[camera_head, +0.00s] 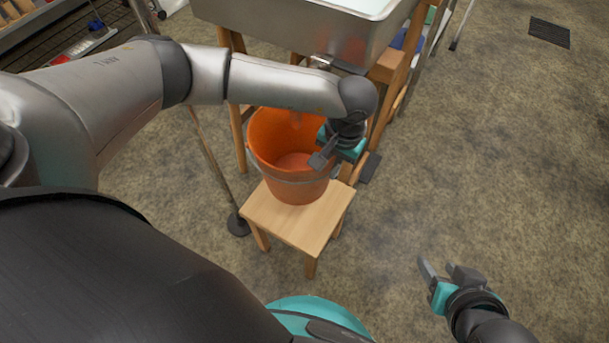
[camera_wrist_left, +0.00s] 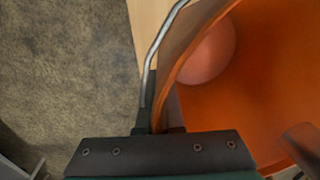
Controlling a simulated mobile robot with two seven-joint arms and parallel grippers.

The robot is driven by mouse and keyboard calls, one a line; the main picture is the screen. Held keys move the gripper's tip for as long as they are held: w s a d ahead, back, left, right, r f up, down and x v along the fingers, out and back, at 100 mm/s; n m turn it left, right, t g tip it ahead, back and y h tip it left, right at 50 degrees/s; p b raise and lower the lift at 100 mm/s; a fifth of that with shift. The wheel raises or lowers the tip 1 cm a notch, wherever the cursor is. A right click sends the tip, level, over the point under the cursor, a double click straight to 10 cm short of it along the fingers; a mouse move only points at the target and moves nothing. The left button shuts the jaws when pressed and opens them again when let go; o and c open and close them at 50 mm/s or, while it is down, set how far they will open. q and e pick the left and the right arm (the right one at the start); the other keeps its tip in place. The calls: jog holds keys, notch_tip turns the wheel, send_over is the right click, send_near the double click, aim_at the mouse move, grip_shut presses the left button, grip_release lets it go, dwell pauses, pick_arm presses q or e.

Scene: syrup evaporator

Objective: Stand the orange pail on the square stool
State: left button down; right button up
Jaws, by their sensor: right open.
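The orange pail (camera_head: 270,145) is upright over the back half of the square wooden stool (camera_head: 305,225). I cannot tell whether its base touches the seat. The front of the seat is bare. My left gripper (camera_head: 341,163) is at the pail's right rim and appears shut on it. In the left wrist view, the pail (camera_wrist_left: 265,70) fills the right side, its rim running between the fingers (camera_wrist_left: 158,118), with the metal handle (camera_wrist_left: 157,45) alongside. The pail's inside looks empty. My right gripper (camera_head: 445,272) is open and empty, low at the right.
A metal evaporator pan (camera_head: 290,30) on a wooden frame (camera_head: 237,125) stands just behind the pail. A thin pole with a round dark base (camera_head: 238,225) stands left of the stool. A floor grate (camera_head: 549,32) lies far right. The floor on the right is clear.

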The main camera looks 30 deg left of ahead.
pick_arm(q)
notch_tip(320, 180, down, 10)
jog(key=b, duration=0.5)
pick_arm(e)
jog(key=w+a+r+t+y, duration=0.1)
jog(key=a+r+t+y, duration=0.2)
jog(key=a+t, duration=0.5)
jog(key=shift+w+r+m+t+y, duration=0.25)
jog(key=shift+w+t+y, duration=0.2)
jog(key=shift+y, duration=0.25)
pick_arm(q)
jog(key=shift+r, duration=0.1)
jog(key=c, duration=1.1)
grip_release()
jog(key=shift+o, duration=0.2)
